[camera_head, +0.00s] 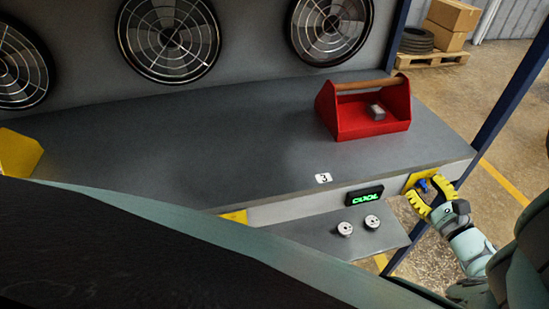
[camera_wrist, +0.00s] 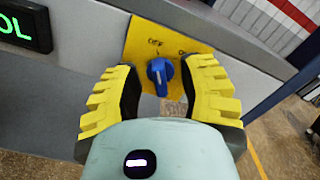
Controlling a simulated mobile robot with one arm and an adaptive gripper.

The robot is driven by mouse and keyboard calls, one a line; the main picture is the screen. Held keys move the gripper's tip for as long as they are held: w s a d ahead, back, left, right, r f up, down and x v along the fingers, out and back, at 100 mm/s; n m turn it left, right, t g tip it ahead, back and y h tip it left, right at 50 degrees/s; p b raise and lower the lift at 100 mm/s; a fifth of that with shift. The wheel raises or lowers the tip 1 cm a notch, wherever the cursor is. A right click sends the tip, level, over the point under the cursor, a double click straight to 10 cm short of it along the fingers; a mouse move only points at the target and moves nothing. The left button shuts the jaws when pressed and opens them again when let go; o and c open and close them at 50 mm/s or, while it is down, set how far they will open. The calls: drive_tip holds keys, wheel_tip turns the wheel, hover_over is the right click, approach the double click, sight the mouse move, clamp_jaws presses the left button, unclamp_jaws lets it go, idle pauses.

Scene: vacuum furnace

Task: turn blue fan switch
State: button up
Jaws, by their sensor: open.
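The blue fan switch (camera_wrist: 160,72) is a rotary knob on a yellow plate (camera_wrist: 140,37) marked "OFF" above it and, partly hidden, a second label to the right. Its pointer looks turned toward "OFF". In the head view the switch (camera_head: 423,185) is small, at the right end of the bench front. My gripper (camera_wrist: 160,85) is open, with one yellow ribbed finger on each side of the knob. I see gaps between the knob and both fingers. In the head view my gripper (camera_head: 432,198) is at the plate.
A red toolbox (camera_head: 365,112) stands on the grey bench (camera_head: 200,135). A blue post (camera_head: 505,95) rises right of the switch.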

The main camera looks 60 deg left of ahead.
drive_tip(key=v, duration=1.1)
drive_tip(key=shift+d, duration=0.35)
drive_tip(key=shift+s, duration=0.1)
